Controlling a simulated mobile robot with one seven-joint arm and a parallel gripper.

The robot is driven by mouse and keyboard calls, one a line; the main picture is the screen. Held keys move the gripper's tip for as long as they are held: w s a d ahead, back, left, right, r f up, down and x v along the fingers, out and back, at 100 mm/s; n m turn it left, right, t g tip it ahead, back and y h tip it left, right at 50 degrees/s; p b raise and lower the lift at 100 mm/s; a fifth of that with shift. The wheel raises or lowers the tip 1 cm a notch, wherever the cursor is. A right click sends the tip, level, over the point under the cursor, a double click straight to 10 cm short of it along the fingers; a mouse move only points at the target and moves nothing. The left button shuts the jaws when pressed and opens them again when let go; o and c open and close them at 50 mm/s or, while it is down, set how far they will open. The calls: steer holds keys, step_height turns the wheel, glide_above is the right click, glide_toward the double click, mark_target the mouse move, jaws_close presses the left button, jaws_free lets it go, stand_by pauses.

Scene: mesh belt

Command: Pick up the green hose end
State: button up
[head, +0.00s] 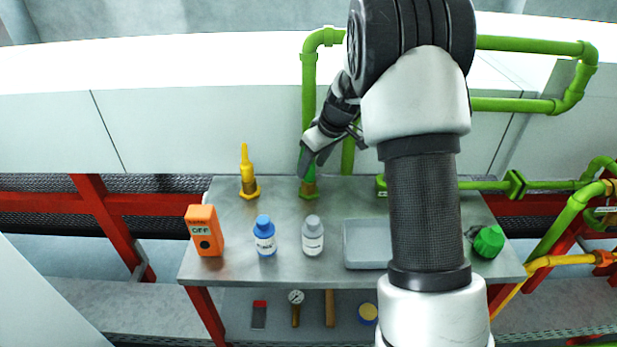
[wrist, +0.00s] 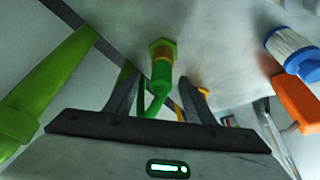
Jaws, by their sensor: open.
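The green hose end (head: 309,187) stands upright on the metal table, toward its back edge, with a brass-coloured collar at its base. Its upper part is partly hidden by my gripper (head: 312,160) in the head view. In the wrist view the green hose end (wrist: 161,72) shows between the two fingers of my gripper (wrist: 157,82), which are apart on either side of it. I cannot tell whether either finger touches it.
A similar yellow hose end (head: 247,172) stands to the left. An orange meter (head: 205,232), a blue-capped bottle (head: 265,240), a grey-capped bottle (head: 313,238) and a grey tray (head: 365,256) are in front. Green pipes (head: 308,85) rise behind the table.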

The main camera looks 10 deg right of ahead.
steer(key=shift+w+a+x, duration=0.1)
steer(key=shift+a+x, duration=0.05)
steer(key=shift+x, duration=1.35)
steer(key=shift+w+a+x, duration=0.15)
steer(key=shift+x, duration=1.35)
steer(key=shift+r, duration=0.2)
steer(key=c, duration=1.2)
